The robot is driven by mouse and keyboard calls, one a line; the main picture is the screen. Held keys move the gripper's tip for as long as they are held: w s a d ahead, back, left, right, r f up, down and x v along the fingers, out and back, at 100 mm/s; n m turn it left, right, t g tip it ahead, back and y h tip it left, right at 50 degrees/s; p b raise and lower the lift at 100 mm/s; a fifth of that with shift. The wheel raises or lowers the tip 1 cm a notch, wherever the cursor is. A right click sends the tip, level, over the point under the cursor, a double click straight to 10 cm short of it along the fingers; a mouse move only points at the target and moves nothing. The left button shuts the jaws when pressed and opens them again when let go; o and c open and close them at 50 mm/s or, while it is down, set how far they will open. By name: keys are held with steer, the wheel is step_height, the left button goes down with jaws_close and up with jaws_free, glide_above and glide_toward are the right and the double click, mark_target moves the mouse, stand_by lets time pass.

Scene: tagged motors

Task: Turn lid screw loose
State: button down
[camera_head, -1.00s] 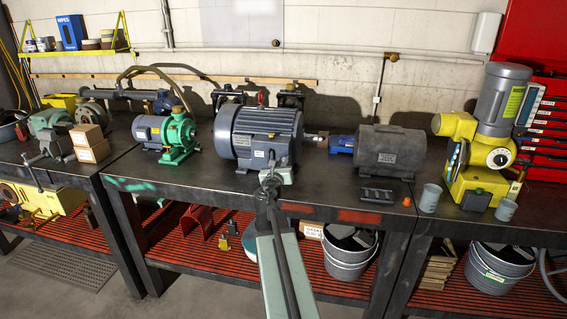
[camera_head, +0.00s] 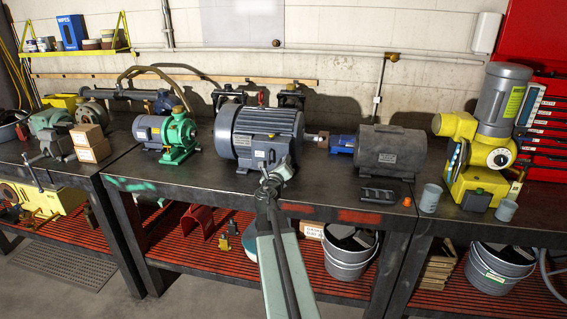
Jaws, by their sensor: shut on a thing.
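A large blue-grey finned motor (camera_head: 258,125) stands on the dark workbench in the middle of the view. My arm reaches up from the bottom, and my gripper (camera_head: 270,171) is at the motor's front, by the terminal box (camera_head: 262,152) on its side. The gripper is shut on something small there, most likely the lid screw. The screw itself is hidden behind the gripper head, and the lid is partly covered. Whether the screw has turned cannot be seen.
A green pump (camera_head: 179,137) stands left of the motor. A black tray (camera_head: 380,195), an orange cap (camera_head: 407,201) and grey cups (camera_head: 431,197) lie further right. The front bench edge is clear beside my arm.

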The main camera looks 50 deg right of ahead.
steer(key=c, duration=1.3)
jaws_free()
steer(key=shift+w, duration=0.1)
